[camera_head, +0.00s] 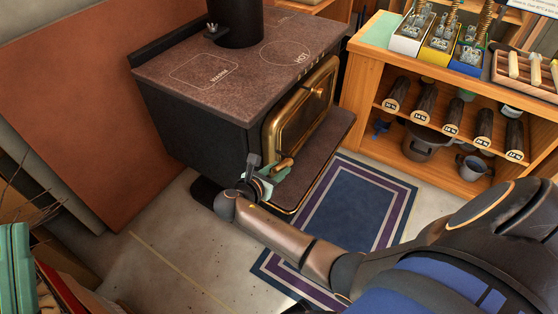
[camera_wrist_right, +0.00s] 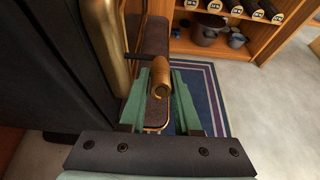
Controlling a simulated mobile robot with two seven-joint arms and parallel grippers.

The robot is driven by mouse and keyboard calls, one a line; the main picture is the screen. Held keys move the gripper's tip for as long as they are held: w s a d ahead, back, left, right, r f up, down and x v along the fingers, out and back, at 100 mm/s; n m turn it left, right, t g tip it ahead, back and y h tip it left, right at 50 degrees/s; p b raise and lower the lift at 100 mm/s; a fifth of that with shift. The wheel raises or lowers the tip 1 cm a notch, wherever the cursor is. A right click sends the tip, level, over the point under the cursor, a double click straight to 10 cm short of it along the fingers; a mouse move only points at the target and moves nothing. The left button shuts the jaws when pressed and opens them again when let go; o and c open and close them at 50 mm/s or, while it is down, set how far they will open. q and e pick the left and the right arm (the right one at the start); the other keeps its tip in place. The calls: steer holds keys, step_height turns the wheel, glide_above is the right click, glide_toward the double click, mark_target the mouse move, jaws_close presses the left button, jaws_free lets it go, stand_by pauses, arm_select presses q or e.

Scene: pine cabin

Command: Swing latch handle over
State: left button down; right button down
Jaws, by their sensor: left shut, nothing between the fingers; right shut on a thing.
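The latch handle is a turned wooden grip (camera_head: 284,164) on a dark stem, at the near edge of the stove's brass-framed door (camera_head: 300,104). In the right wrist view the handle (camera_wrist_right: 159,78) points toward the camera between the green fingers. My right gripper (camera_head: 272,174) is shut on it, low beside the stove's front corner. The fingers also show in the right wrist view (camera_wrist_right: 158,97). My left gripper (camera_head: 15,230) is shut and empty at the far left edge, away from the stove; only its green fingers show. The door looks closed against the stove.
The black stove (camera_head: 190,117) has a stone top and a flue pipe (camera_head: 236,22). A ledge (camera_head: 310,150) juts out below the door. A blue rug (camera_head: 350,205) lies in front. A wooden shelf (camera_head: 375,62) with logs and pots stands at right. Sticks (camera_head: 30,205) stand at left.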

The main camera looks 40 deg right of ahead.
steer(key=shift+s+a+f, duration=0.1)
steer(key=shift+a+f, duration=0.1)
steer(key=shift+f, duration=0.25)
steer(key=shift+s+a+f, duration=0.1)
steer(key=shift+a+f, duration=0.05)
steer(key=shift+f, duration=0.3)
steer(key=shift+s+a+f+b, duration=0.1)
steer(key=shift+a+f+b, duration=0.1)
steer(key=shift+f+b, duration=0.25)
steer(key=shift+a+f+b, duration=0.15)
steer(key=shift+f+b, duration=0.1)
steer(key=shift+f, duration=0.35)
steer(key=c, duration=1.6)
jaws_free()
steer(key=c, duration=1.1)
jaws_free()
